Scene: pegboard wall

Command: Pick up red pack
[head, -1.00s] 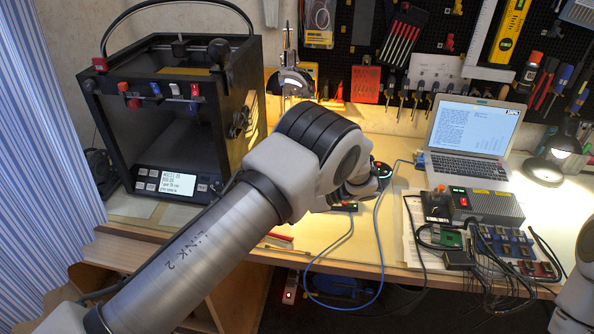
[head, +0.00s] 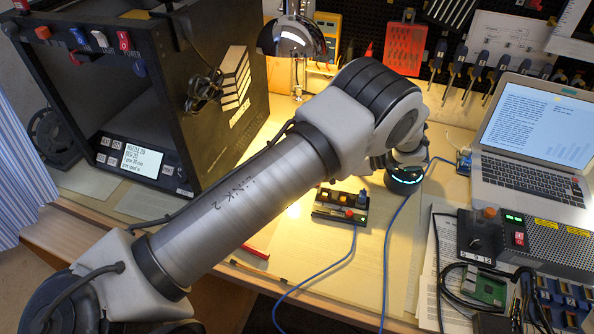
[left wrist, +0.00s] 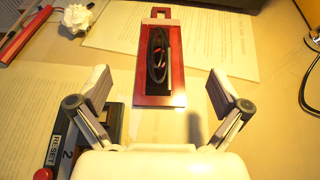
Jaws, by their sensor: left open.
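In the left wrist view a flat red pack (left wrist: 176,92) with a black middle and a dark oval coil lies on the desk, partly over printed paper. It has a small hang tab at its far end. My left gripper (left wrist: 163,90) is open, with one finger to each side of the pack's near end and a gap on both sides. I cannot tell its height above the desk. In the head view my left arm reaches in from the left; its fingers and the pack on the desk do not show. My right gripper is not in view.
A small button box (head: 340,207) with a blue cable stands close to my left gripper; it also shows in the left wrist view (left wrist: 60,148). A laptop (head: 535,140) and power supply (head: 530,240) are right, a black printer (head: 150,100) left.

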